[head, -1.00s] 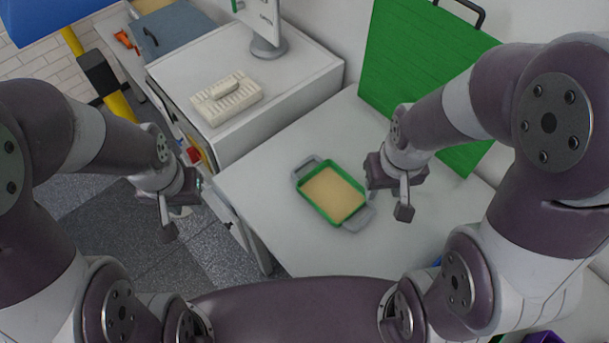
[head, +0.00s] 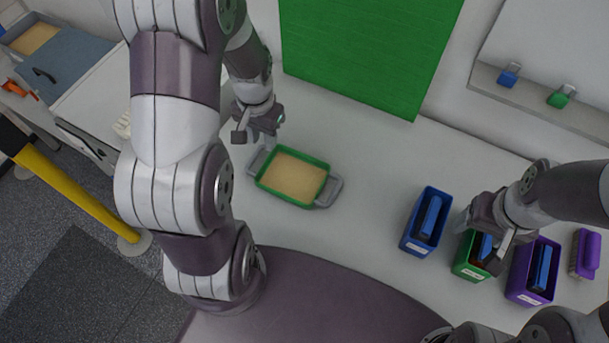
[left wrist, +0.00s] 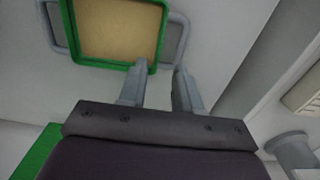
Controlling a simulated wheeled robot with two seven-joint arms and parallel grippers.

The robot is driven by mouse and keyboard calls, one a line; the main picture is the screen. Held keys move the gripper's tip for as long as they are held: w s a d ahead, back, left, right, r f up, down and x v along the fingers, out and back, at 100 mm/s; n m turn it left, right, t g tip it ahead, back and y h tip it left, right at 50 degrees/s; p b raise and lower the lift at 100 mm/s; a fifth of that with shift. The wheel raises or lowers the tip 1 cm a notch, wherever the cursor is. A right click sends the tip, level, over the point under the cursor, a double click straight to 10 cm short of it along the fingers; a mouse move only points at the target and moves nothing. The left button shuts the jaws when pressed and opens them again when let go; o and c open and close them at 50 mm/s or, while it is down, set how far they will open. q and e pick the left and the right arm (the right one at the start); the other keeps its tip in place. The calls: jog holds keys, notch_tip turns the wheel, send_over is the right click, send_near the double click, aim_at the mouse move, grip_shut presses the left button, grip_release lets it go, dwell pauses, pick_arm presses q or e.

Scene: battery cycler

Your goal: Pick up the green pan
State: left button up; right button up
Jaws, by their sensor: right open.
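The green pan (head: 285,196) sits on the white table, with a green rim, a tan inside and a grey handle at each end. It also shows at the top left of the left wrist view (left wrist: 161,35). My left gripper (head: 259,138) is above the pan's left handle in the head view. In the left wrist view its two fingers (left wrist: 160,70) are apart with nothing between them, near one grey handle; I cannot tell whether they touch it. My right gripper (head: 480,240) is open, over the bins at the right.
A blue bin (head: 416,243), a green bin (head: 466,268) and a purple bin (head: 519,288) stand at the right. A purple brush-like item (head: 586,254) lies beyond them. A green board (head: 370,50) stands behind the pan. The table between pan and bins is clear.

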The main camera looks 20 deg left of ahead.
aim_at(293, 176)
pick_arm(q)
notch_tip(293, 176, down, 9)
jog(key=shift+s+r+p, duration=0.1)
jog(key=shift+s+p, duration=0.05)
jog(key=shift+p, duration=0.45)
jog(key=shift+s+a, duration=0.1)
jog(key=c, duration=0.4)
grip_shut()
